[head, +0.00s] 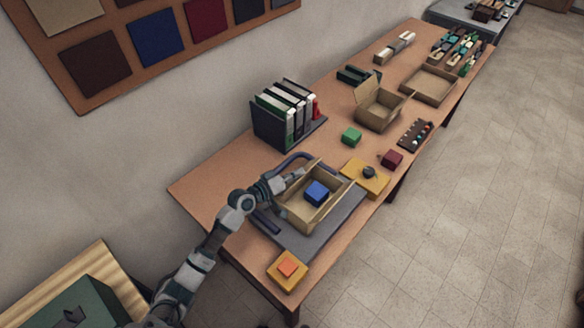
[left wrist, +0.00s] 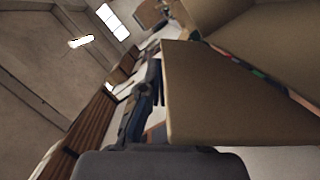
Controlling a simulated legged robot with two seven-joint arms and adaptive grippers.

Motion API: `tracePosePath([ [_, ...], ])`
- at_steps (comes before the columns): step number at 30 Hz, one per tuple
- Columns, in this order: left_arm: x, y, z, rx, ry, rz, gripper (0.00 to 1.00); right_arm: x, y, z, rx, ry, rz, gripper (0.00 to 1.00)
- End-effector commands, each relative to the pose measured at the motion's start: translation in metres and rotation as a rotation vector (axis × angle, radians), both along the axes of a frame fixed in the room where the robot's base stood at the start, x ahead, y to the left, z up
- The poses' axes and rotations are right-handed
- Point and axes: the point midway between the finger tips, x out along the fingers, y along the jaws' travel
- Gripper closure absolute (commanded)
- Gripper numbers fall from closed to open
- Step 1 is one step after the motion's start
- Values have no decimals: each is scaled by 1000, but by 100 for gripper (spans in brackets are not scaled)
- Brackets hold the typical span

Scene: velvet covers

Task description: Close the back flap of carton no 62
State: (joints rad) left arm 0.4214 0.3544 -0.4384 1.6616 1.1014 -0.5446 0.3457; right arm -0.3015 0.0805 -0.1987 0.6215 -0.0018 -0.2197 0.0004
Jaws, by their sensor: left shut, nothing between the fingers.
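An open carton (head: 332,208) stands on a grey mat, with a blue block (head: 317,193) inside it. I cannot read a number on it. My left gripper (head: 297,174) is shut and empty, at the back left edge of this carton. The picture is too small to tell whether it touches the cardboard. In the left wrist view a tan cardboard panel (left wrist: 215,100) stands close in front of the gripper, and more cardboard shows at top right. My own forearm and hand hide part of the carton's left side. My right gripper is not in view.
A dark curved tube (head: 290,160) runs behind the carton on the grey mat (head: 285,238). Binders (head: 285,115) stand behind. A yellow board with a dark knob (head: 368,173) lies to the right, an orange block (head: 287,265) in front. Another open carton (head: 378,112) is farther back.

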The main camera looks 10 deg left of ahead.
Motion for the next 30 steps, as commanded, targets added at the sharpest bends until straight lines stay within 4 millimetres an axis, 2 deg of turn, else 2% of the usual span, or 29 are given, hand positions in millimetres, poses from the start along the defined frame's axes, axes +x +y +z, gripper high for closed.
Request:
tracePosePath([
  [8, -10, -13, -6, 221, -141, -1, 100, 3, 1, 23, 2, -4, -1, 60],
  [18, -19, -32, -22, 489, -311, -3, 100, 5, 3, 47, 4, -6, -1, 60],
  [27, -24, -37, -38, 671, -430, -3, 100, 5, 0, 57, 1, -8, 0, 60],
  [30, -25, -37, -41, 681, -436, -2, 100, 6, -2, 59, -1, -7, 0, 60],
])
